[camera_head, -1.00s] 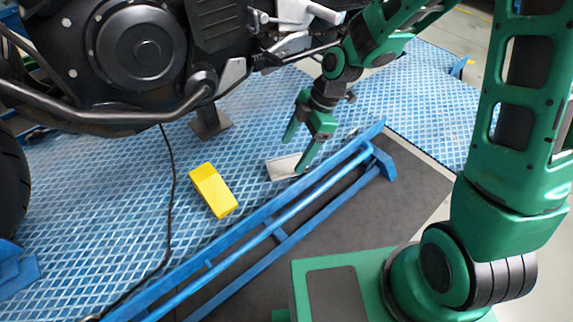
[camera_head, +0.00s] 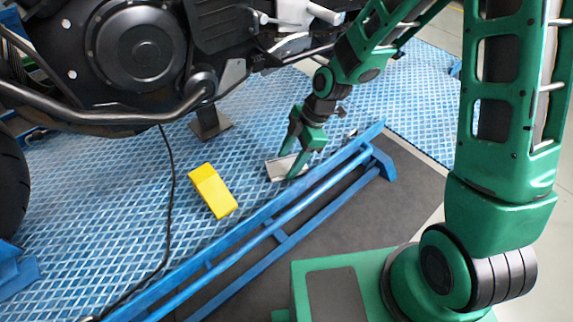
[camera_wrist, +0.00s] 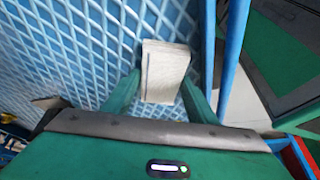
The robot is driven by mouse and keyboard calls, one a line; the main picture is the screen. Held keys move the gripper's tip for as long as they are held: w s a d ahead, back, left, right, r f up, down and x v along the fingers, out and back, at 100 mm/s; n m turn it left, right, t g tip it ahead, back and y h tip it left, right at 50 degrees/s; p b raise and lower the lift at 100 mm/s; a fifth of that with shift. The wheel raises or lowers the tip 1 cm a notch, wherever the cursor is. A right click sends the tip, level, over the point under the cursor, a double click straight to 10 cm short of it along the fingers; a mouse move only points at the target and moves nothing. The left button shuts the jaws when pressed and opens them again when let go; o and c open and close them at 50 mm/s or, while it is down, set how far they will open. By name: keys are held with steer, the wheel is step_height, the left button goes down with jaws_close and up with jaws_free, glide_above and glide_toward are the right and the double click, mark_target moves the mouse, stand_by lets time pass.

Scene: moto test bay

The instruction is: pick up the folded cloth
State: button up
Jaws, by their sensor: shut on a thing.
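The folded cloth (camera_head: 279,168) is a small pale grey-white flat block on the blue lattice platform, just inside the platform's blue edge rail. In the wrist view the cloth (camera_wrist: 165,66) lies between the two green fingers. My gripper (camera_head: 291,168) reaches down to it, with one finger on each side. The wrist view shows my gripper (camera_wrist: 162,95) shut on the cloth's near part, while its far part sticks out ahead. The head view shows the cloth low at the platform; I cannot tell whether it touches the surface.
A yellow block (camera_head: 212,190) lies on the platform to the left of the cloth. A blue rail (camera_head: 270,228) runs diagonally along the platform's near edge. The motorcycle's engine (camera_head: 140,50) overhangs at upper left. A black cable (camera_head: 172,200) crosses the platform.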

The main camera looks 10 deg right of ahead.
mark_target(289, 163)
steer(key=shift+r, duration=0.85)
step_height(289, 163, up, 3)
steer(key=shift+w+f, duration=0.1)
steer(key=s+a+r, duration=0.6)
steer(key=s+a, duration=0.2)
steer(key=shift+s+r, duration=0.3)
steer(key=shift+a, duration=0.1)
